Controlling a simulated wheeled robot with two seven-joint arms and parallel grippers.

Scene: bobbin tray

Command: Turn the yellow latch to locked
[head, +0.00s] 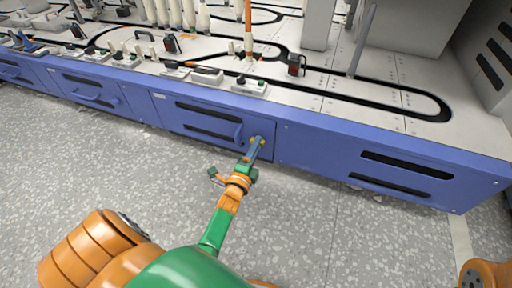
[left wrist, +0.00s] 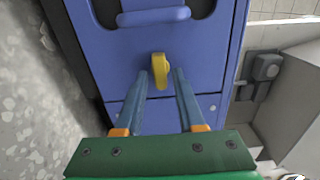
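The yellow latch (left wrist: 160,71) sits on a blue panel in the left wrist view, with its long side running up and down in that picture. My left gripper (left wrist: 160,73) is open, with one blue finger on each side of the latch. A narrow gap shows on both sides, and I cannot tell whether either finger touches it. In the head view my left gripper (head: 255,144) reaches the blue front of the bench, and its fingertips largely hide the latch there. My right gripper is not in view.
A blue handle (left wrist: 153,16) sticks out of the panel just beyond the latch. The blue bench front (head: 330,160) has slotted panels. Its white top (head: 345,88) carries a black track, small devices and posts. The speckled floor (head: 330,235) in front is clear.

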